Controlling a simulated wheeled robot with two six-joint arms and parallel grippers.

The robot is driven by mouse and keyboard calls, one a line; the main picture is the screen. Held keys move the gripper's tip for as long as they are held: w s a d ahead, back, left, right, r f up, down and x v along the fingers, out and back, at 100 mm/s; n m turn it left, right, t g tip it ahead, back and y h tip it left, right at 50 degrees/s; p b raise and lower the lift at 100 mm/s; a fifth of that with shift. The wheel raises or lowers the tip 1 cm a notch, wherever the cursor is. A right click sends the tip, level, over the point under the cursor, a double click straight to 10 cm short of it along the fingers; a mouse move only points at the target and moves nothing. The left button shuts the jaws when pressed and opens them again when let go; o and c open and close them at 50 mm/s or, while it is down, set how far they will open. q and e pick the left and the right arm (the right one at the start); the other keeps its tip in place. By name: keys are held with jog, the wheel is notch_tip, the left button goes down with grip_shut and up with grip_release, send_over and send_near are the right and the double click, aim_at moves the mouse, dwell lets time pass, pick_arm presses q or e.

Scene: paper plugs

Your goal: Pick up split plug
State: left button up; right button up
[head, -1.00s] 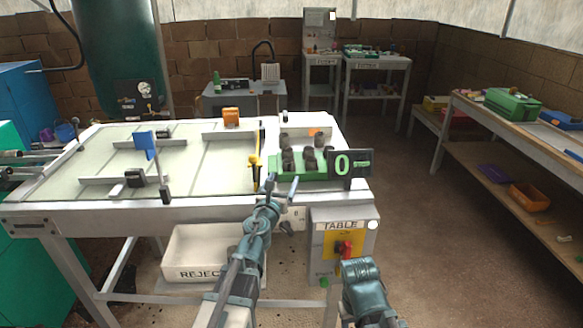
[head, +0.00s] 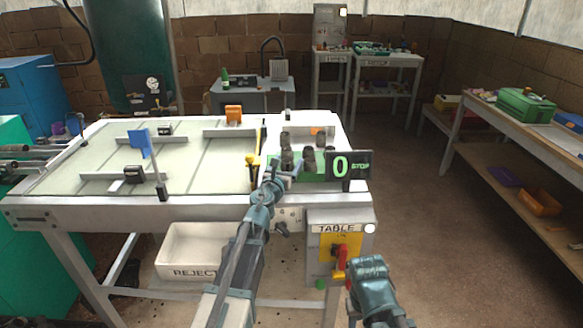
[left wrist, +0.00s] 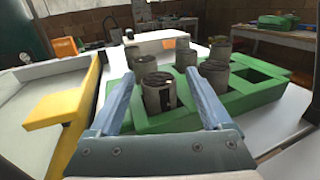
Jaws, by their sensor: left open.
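Several brown-grey paper plugs stand upright in a green holder (left wrist: 250,98) with square pockets. The nearest plug (left wrist: 158,95) has a dark mark or slot on its side; I cannot tell whether this is the split. Other plugs (left wrist: 215,78) stand behind it and to its right. My left gripper (left wrist: 160,82) is open, with one blue-grey finger on each side of the nearest plug; contact is not clear. In the head view my left gripper (head: 276,176) is at the holder's front left and partly hides it.
A yellow part (left wrist: 60,108) stands close left of the gripper. A black display (head: 348,170) stands at the holder's right. The white table (head: 100,203) carries a glass-like panel with rails and a blue flag (head: 141,141). A reject bin (head: 195,250) sits below.

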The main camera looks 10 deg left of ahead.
pick_arm(q)
jog(key=shift+s+a, duration=0.15)
jog(key=shift+c, duration=0.4)
grip_shut()
pick_arm(e)
jog(key=shift+a, duration=0.1)
pick_arm(q)
jog(key=shift+r, duration=0.1)
pick_arm(e)
jog(key=shift+r, duration=0.1)
